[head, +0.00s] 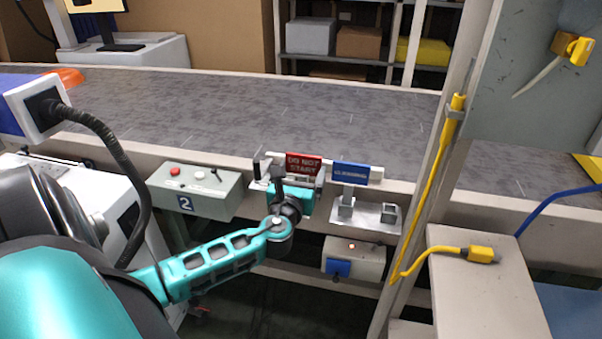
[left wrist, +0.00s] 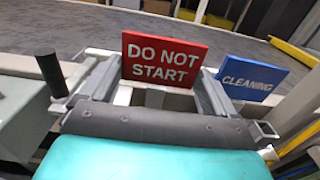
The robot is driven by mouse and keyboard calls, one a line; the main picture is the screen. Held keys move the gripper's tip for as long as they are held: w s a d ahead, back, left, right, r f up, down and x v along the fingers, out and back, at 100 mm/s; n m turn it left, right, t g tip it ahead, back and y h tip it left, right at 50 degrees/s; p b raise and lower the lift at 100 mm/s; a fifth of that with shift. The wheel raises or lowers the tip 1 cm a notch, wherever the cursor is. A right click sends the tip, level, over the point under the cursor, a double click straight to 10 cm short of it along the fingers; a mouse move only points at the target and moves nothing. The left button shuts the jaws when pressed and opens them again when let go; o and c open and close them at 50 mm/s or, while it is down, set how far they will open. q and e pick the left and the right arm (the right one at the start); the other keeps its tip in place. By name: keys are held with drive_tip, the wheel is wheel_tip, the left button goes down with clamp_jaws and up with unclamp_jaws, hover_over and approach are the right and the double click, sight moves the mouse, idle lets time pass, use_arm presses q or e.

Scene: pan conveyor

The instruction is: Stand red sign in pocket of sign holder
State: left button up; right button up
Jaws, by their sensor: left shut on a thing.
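The red sign (head: 304,163), lettered "DO NOT START", is upright in front of the conveyor's side rail. It also shows large in the left wrist view (left wrist: 164,58). My left gripper (head: 299,183) is shut on it from the near side, with one finger toward each side in the left wrist view (left wrist: 159,75). The sign holder (head: 385,213) is a metal plate on the near side of the conveyor. My gripper and arm hide the holder's left part and the red sign's foot. My right gripper is not in view.
A grey control box (head: 195,190) marked 2 is left of my gripper. A smaller box (head: 354,258) with a lit red lamp hangs below the holder. A post with a yellow pole (head: 430,185) rises to the right.

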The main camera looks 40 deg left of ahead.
use_arm(q)
drive_tip(key=shift+f, duration=0.15)
drive_tip(key=o, duration=0.8)
drive_tip(key=v, duration=1.3)
